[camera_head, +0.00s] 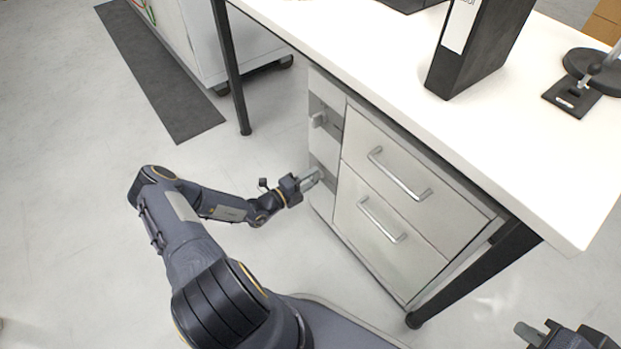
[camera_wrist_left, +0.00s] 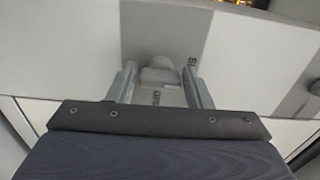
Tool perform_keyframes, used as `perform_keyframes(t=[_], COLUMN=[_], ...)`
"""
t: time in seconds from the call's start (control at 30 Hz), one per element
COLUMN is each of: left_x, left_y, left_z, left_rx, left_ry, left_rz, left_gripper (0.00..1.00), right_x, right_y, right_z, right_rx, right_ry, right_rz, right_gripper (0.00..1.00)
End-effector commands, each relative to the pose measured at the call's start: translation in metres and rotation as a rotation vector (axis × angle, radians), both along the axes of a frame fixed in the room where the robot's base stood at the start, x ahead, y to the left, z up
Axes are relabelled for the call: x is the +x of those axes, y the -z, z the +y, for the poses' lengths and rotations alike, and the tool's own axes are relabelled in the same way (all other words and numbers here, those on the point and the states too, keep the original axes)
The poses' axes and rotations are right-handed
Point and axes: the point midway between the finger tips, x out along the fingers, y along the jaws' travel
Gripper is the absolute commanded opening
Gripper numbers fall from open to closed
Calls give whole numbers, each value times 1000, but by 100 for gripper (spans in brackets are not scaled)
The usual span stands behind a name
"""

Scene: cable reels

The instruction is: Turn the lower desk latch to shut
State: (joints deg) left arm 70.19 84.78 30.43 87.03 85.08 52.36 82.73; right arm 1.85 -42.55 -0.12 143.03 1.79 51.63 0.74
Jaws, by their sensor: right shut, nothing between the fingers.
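The lower desk latch sits on a grey plate at the left side of the drawer cabinet, mostly hidden by my gripper in the head view. In the left wrist view its rounded grey knob (camera_wrist_left: 160,75) shows between and just beyond the fingers. Lettering beside it is only partly legible. My left gripper (camera_head: 315,178) is at the latch, and its fingers (camera_wrist_left: 161,88) stand apart on either side of the knob; I cannot tell whether they touch it. My right gripper (camera_head: 528,333) is shut and empty at the lower right, partly cut off.
The upper latch (camera_head: 319,120) sits above on its own grey plate. Two drawers with bar handles (camera_head: 400,174) face right. The white desk top (camera_head: 520,130) overhangs, with black legs (camera_head: 232,70) close by. A black binder (camera_head: 478,48) stands on it.

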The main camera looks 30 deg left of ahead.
Motion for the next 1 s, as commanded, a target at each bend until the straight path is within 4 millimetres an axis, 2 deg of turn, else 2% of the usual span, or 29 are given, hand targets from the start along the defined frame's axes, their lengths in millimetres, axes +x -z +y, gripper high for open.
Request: perform_keyframes(t=[0.03, 0.1, 0.43, 0.57, 0.8, 1.0], left_x=[0, 0, -3, -18, -56, -71], left_y=[0, 0, -1, -2, -2, 0], left_z=[0, 0, 2, 8, 24, 30], left_rx=[0, 1, 2, 2, 3, 2], left_ry=[0, 0, -1, -2, -3, -1], left_rz=[0, 0, -1, 1, 1, -1], left_gripper=[53, 61, 61, 61, 61, 61], right_x=[0, 0, 0, 0, 0, 0], right_y=[0, 0, -2, -8, -19, -22], right_z=[0, 0, 0, 0, 0, 0], right_rx=[0, 0, 0, 0, 0, 0], right_ry=[0, 0, 0, 0, 0, 0], right_rz=[0, 0, 0, 0, 0, 0], right_gripper=[0, 0, 0, 0, 0, 0])
